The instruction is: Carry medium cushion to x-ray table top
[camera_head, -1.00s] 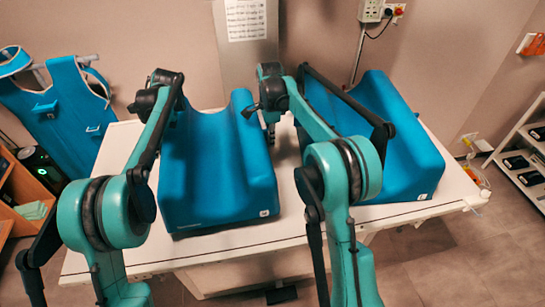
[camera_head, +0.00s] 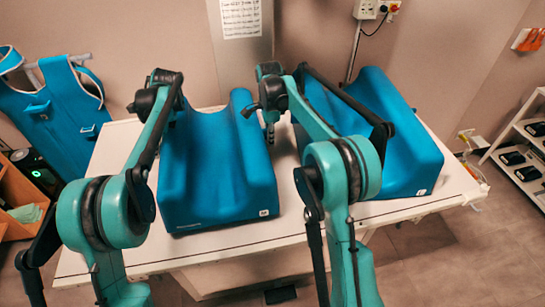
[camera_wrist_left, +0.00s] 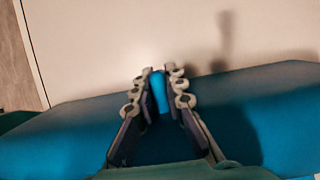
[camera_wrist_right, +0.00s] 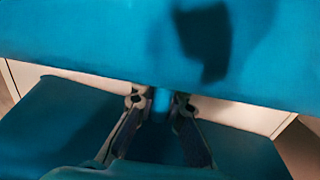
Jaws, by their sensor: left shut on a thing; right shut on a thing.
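Two blue contoured cushions are over the white table top (camera_head: 285,228). The left cushion (camera_head: 215,175), which I take to be the medium one, lies between my two arms. My left fingers are hidden in the head view. I cannot tell whether the left cushion touches the table.
The larger right cushion (camera_head: 395,150) is on the table, close to my right gripper and forearm. Bare table shows along the front and between the cushions. A blue apron (camera_head: 65,110) hangs at the left, and a white shelf (camera_head: 520,155) stands at the right.

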